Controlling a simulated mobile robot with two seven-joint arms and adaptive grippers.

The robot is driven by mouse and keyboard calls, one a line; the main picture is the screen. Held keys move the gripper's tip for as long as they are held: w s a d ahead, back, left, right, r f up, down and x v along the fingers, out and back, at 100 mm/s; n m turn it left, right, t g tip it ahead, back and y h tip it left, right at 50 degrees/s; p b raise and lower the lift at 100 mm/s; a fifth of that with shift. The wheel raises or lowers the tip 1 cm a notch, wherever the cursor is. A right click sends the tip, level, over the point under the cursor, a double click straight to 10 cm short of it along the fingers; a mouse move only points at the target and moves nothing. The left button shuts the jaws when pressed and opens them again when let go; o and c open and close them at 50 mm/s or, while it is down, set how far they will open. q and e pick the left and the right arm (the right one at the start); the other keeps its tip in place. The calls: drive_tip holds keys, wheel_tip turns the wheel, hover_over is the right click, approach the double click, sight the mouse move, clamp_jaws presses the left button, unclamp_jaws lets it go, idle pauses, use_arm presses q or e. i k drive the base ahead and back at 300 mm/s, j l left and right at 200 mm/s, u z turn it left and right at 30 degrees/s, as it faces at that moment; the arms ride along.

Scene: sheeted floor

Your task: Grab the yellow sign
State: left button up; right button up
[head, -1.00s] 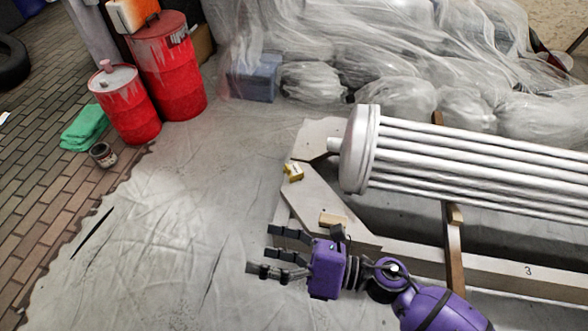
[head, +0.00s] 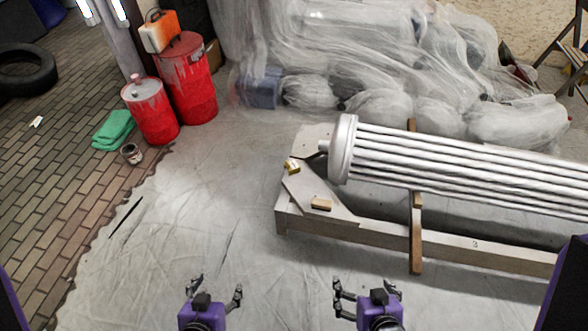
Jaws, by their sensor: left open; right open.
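No clearly readable yellow sign shows in the head view. A small yellow item (head: 292,167) lies on the left end of the wooden stand (head: 450,254), near the cap of the fluted white column. It is too small to tell whether it is the sign. My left gripper (head: 217,284) is at the bottom, left of centre, open and empty. My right gripper (head: 361,286) is at the bottom, right of centre, open and empty. Both are over the sheeted floor, apart from the stand and the yellow item.
The fluted column (head: 450,165) rests on the stand, with a small wooden block (head: 321,204) on the stand's left end. Red drums (head: 188,85), a green cloth (head: 112,131) and a small can (head: 131,153) stand at the left. Plastic-covered bundles (head: 390,65) fill the back.

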sight(293, 167)
drive_tip(key=i+l+z, duration=0.1)
drive_tip(key=i+z, duration=0.2)
drive_tip(key=i, duration=0.4)
drive_tip(key=i+j+z, duration=0.1)
drive_tip(key=i+z, duration=0.2)
drive_tip(key=i, duration=0.35)
